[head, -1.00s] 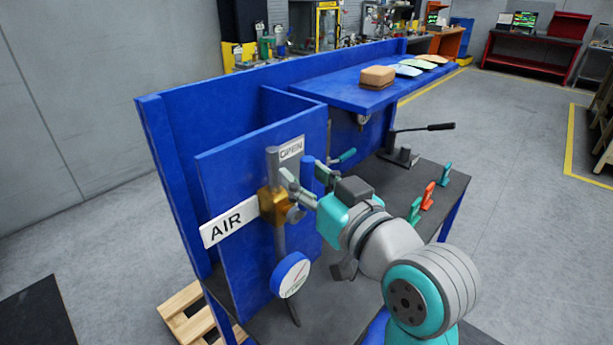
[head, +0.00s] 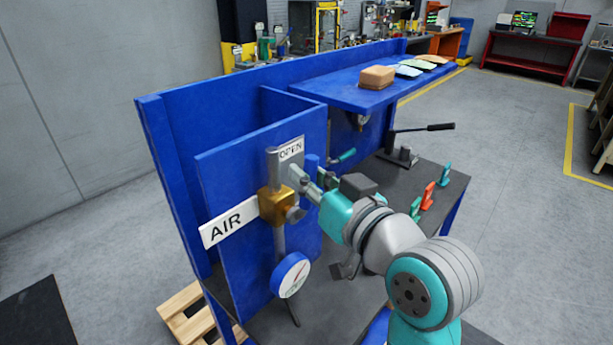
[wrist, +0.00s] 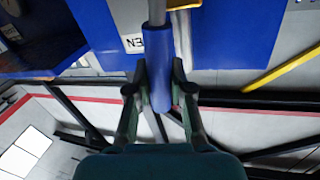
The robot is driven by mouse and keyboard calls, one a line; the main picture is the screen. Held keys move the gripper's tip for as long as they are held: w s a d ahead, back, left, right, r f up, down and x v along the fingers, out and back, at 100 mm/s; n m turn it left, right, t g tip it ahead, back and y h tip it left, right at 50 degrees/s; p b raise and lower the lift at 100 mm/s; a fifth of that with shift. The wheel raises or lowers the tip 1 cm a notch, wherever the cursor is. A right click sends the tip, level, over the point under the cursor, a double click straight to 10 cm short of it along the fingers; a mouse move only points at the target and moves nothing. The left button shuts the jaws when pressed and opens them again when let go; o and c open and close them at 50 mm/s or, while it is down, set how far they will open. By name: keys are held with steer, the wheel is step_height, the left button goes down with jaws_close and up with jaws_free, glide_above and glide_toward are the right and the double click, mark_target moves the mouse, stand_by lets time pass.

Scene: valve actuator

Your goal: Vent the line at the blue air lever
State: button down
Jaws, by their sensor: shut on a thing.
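The brass air valve (head: 272,204) sits on a vertical grey pipe in front of a blue panel, beside a white AIR sign (head: 228,226). Its blue lever handle (wrist: 157,50) stands between the two fingers in the wrist view, on a grey rod. In the head view the handle (head: 312,163) is mostly hidden by the fingers. My gripper (wrist: 159,82) is shut on the handle, with one finger on each side; in the head view it (head: 312,180) is just right of the valve. An OPEN label (head: 291,149) is on the panel above.
A round gauge (head: 290,275) hangs below the valve. A teal-handled lever (head: 342,157) and a black-handled lever (head: 425,128) are farther right. A blue shelf (head: 340,92) lies behind.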

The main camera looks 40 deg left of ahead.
steer(key=w+f+m+g+h, duration=0.1)
steer(key=w+f+m+g, duration=0.3)
steer(key=m, duration=0.9)
steer(key=shift+w+d+f+h, duration=0.35)
steer(key=shift+w+f, duration=1.05)
steer(key=shift+f, duration=0.7)
steer(key=c, duration=1)
jaws_free()
steer(key=v, duration=1.2)
steer(key=shift+w, duration=0.15)
